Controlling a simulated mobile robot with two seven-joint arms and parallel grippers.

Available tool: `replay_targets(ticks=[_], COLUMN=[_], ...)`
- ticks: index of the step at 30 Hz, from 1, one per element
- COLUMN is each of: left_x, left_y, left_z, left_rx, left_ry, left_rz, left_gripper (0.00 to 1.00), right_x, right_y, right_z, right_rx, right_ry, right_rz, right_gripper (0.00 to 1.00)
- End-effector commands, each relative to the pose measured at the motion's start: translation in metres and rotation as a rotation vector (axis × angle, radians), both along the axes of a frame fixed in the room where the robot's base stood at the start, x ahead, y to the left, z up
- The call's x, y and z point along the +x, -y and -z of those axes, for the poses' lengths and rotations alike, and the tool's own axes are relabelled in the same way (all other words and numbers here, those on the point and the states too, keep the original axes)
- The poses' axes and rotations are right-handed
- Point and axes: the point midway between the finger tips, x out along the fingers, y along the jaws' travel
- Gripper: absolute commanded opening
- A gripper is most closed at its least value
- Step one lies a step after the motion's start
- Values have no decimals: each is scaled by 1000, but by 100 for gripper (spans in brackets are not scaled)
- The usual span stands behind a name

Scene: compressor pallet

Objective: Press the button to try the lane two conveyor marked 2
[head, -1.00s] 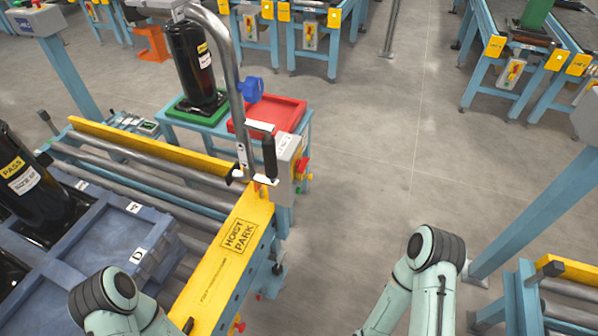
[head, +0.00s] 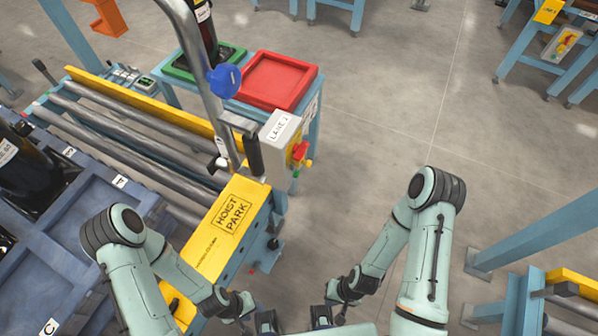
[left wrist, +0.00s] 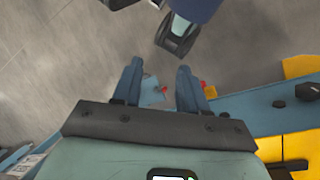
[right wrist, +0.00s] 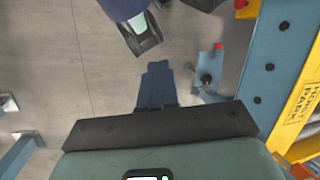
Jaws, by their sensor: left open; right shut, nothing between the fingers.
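A grey control box labelled LANE 2 (head: 278,128) stands at the far end of the yellow HOIST PARK beam in the head view. A red button (head: 300,151) on a yellow backing and a small green part (head: 308,162) show on its right side. No separate mark 2 on a button is readable. My left gripper (head: 266,322) is at the bottom of the head view, well short of the box; its fingers are apart and empty in the left wrist view (left wrist: 158,82). My right gripper (head: 322,318) is beside it; its fingers are together and empty in the right wrist view (right wrist: 157,78).
A curved grey hoist post (head: 205,80) rises beside the box. A red tray (head: 278,80) stands behind it. Open floor (head: 375,130) lies to the right.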

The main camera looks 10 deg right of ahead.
Motion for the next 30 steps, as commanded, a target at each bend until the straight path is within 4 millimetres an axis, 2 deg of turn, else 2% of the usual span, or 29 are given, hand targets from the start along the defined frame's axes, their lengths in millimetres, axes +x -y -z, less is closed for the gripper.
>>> replay_targets(ticks=[5, 8, 11, 14, 15, 18, 21, 25, 30], left_x=[-1, 0, 7, 22, 30, 49, 68, 87, 98], left_y=[-1, -4, -11, -19, -23, -32, -41, -49, -54], left_z=[7, 29, 63, 100, 114, 149, 180, 205, 216], left_rx=[3, 13, 33, 57, 69, 94, 117, 139, 152], left_ry=[4, 22, 63, 119, 143, 198, 248, 294, 325], left_rz=[-3, -13, -31, -54, -64, -86, -105, -123, -134], left_gripper=[43, 43, 43, 43, 43, 43, 43, 43, 43], right_x=[5, 28, 76, 144, 171, 232, 276, 307, 319], right_y=[-2, -8, -14, -13, -10, 4, 23, 43, 56], right_z=[6, 23, 39, 39, 34, 12, -18, -55, -85], right_rx=[9, 35, 45, -22, -76, -272, -522, -817, -1028], right_ry=[34, 174, 441, 791, 934, 1259, 1511, 1702, 1792], right_rz=[-20, -99, -239, -403, -468, -613, -723, -806, -844], right_gripper=[0, 0, 0, 0, 0, 0, 0, 0, 0])
